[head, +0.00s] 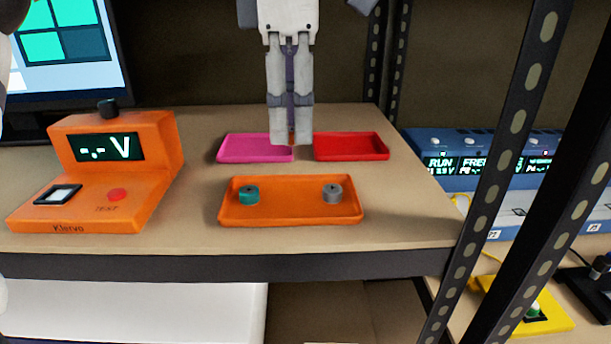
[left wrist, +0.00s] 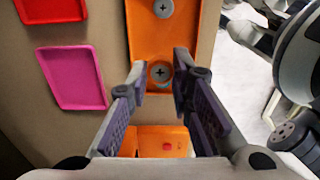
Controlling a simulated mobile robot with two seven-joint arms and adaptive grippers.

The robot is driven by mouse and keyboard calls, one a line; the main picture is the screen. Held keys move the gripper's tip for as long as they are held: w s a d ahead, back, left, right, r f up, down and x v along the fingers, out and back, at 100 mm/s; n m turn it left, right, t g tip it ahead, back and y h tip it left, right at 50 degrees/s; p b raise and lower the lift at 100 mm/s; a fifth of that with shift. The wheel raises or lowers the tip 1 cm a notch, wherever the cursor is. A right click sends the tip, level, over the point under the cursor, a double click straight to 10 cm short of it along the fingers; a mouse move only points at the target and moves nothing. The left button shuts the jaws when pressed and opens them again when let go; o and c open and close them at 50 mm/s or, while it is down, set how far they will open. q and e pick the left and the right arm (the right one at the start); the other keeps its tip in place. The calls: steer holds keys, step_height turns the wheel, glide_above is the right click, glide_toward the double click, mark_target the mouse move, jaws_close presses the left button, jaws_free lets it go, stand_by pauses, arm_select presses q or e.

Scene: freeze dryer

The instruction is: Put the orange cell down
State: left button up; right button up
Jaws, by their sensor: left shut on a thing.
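My left gripper (head: 290,140) points down behind the orange tray (head: 290,213), in front of the gap between the pink tray (head: 255,147) and the red tray (head: 351,146). My right gripper is not in view.
An orange tester (head: 120,180) with a lit display stands at the left of the shelf. A monitor (head: 68,45) is behind it. Slotted black posts (head: 507,150) rise at the right. The orange tray's middle is bare; the pink and red trays look empty.

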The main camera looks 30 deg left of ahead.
mark_target(291, 199)
arm_select(q)
steer(key=f, duration=0.7)
steer(key=shift+s+f, duration=0.25)
steer(key=shift+f, duration=0.1)
steer(key=shift+f, duration=0.15)
steer(key=o, duration=0.8)
steer(key=shift+o, duration=0.2)
step_height(291, 199, up, 12)
steer(key=shift+r, duration=0.2)
steer(key=shift+f, duration=0.1)
